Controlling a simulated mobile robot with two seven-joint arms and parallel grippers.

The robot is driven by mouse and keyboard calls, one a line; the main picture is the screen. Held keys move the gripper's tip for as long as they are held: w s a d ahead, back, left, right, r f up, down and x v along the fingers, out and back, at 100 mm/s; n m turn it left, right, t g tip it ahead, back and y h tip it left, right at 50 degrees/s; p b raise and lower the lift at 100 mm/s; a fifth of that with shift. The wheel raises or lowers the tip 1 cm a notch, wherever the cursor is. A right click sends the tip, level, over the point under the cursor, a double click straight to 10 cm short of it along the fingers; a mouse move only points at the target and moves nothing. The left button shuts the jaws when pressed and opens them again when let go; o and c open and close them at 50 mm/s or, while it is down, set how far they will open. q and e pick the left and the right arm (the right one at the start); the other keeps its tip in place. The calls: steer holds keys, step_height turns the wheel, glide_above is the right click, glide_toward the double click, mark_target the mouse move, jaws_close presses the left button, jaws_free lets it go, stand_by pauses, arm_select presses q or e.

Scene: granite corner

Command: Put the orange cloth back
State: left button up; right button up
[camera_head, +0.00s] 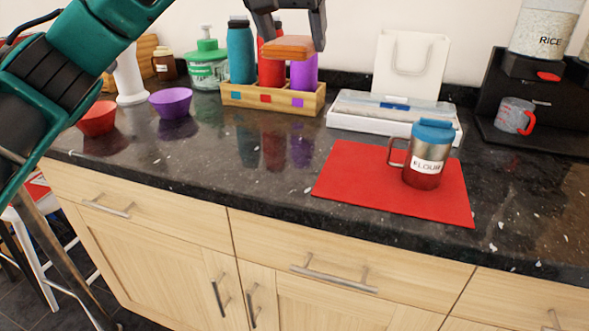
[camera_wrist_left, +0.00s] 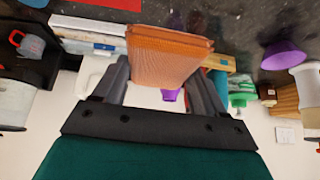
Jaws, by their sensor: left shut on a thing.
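The orange cloth (camera_head: 287,47) is a folded, flat block held in the air in my left gripper (camera_head: 291,30). In the head view it is in front of the red and purple bottles and hides parts of them. In the left wrist view the cloth (camera_wrist_left: 168,55) sits between the two fingers of the left gripper (camera_wrist_left: 165,75), which is shut on it. My right gripper is in neither view.
A wooden holder (camera_head: 272,101) carries teal, red and purple bottles. A flour mug (camera_head: 426,155) stands on a red mat (camera_head: 350,180). A white box (camera_head: 350,115), a white bag (camera_head: 411,65), a purple bowl (camera_head: 171,103) and a red bowl (camera_head: 97,120) stand around. The middle counter (camera_head: 230,155) is clear.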

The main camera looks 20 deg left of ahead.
arm_select(q)
steer(key=b, duration=0.4)
glide_above(296, 162)
steer(key=s, duration=0.2)
step_height(296, 162, down, 15)
steer(key=shift+f, duration=0.1)
step_height(296, 162, down, 4)
steer(key=shift+s+f+b, duration=0.1)
steer(key=shift+f+b, duration=0.1)
steer(key=shift+b, duration=0.25)
steer(key=shift+f, duration=0.2)
steer(key=shift+r, duration=0.1)
steer(key=shift+f, duration=0.2)
steer(key=o, duration=1)
